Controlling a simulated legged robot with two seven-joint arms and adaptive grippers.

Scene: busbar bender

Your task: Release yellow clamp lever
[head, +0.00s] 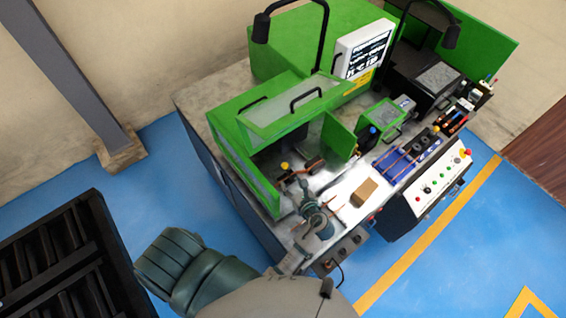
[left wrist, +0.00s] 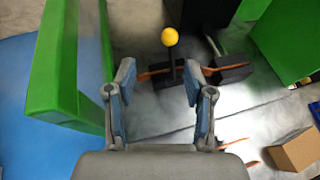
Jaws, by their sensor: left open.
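The yellow clamp lever (head: 284,166) shows as a small yellow knob on the machine's grey bed in the head view. In the left wrist view its round yellow knob (left wrist: 170,36) stands on a thin black stem, beside a dark clamp block with a copper bar (left wrist: 155,74) through it. My left gripper (left wrist: 158,78) is open and empty, its two fingers pointing toward the lever. The knob appears beyond the fingertips, between their lines and nearer the right finger; I see no contact. In the head view the left gripper (head: 303,186) is small, just below the lever. My right gripper is not in view.
A green guard (head: 235,135) with a clear panel borders the bed on the left, and its edge (left wrist: 95,60) is close to the left finger. A brown block (head: 363,191) lies right of the gripper. A control panel (head: 432,187) stands at the front right.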

